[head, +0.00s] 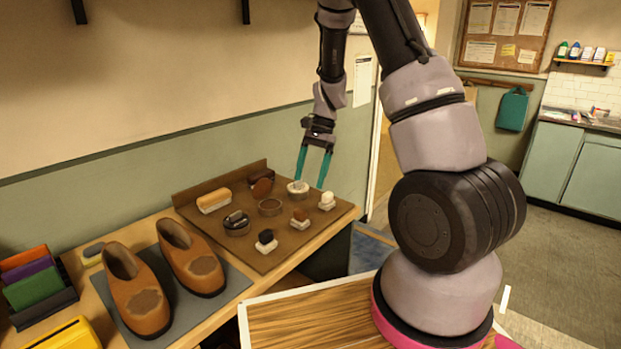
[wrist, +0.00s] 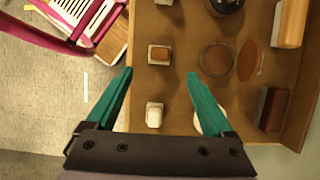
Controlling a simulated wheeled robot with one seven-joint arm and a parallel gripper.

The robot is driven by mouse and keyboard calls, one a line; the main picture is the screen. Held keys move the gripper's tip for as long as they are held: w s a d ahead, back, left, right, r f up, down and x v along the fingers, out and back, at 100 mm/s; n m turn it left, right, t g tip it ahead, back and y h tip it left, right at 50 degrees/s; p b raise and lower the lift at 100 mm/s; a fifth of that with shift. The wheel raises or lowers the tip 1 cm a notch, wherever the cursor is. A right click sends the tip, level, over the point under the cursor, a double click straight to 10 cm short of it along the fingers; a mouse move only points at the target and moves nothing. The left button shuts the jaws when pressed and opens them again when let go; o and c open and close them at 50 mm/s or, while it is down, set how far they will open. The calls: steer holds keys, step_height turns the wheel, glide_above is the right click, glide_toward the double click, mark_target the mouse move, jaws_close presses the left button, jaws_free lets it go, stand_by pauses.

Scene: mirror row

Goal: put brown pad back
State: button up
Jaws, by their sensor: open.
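A small brown-topped pad on a white block (head: 299,219) stands on the brown tray, between a black-topped one and a white one. In the wrist view the brown pad (wrist: 160,54) lies just beyond the fingertips, roughly centred between them. My gripper (head: 311,183) is open and empty, with teal fingers pointing down above the tray's right part. In the wrist view my gripper (wrist: 160,75) shows a wide gap between its fingers. An open round brown tin (head: 270,207) sits on the tray; it also shows in the wrist view (wrist: 215,59).
The white pad (head: 327,201), black pad (head: 266,240), black tin (head: 237,222) and white tin (head: 297,188) stand close by. Brushes (head: 214,201) lie at the tray's back. Brown shoes (head: 137,290) stand on a grey mat to the left. The tray (head: 320,232) has bare front space.

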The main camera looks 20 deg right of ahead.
steer(key=s+r+n+t, duration=0.2)
steer(key=s+r, duration=0.1)
steer(key=r, duration=0.6)
steer(key=s+r+n+t, duration=0.1)
steer(key=s+r+t, duration=0.15)
steer(key=r, duration=0.55)
steer(key=s+d+r+n+t+h, duration=0.1)
steer(key=s+r+n+t, duration=0.3)
steer(key=s+r, duration=0.7)
steer(key=s+d+t, duration=0.1)
steer(key=s, duration=0.3)
steer(key=shift+s+r+h, duration=0.15)
steer(key=shift+r+h, duration=0.15)
steer(key=shift+h, duration=0.1)
steer(key=shift+c, duration=0.3)
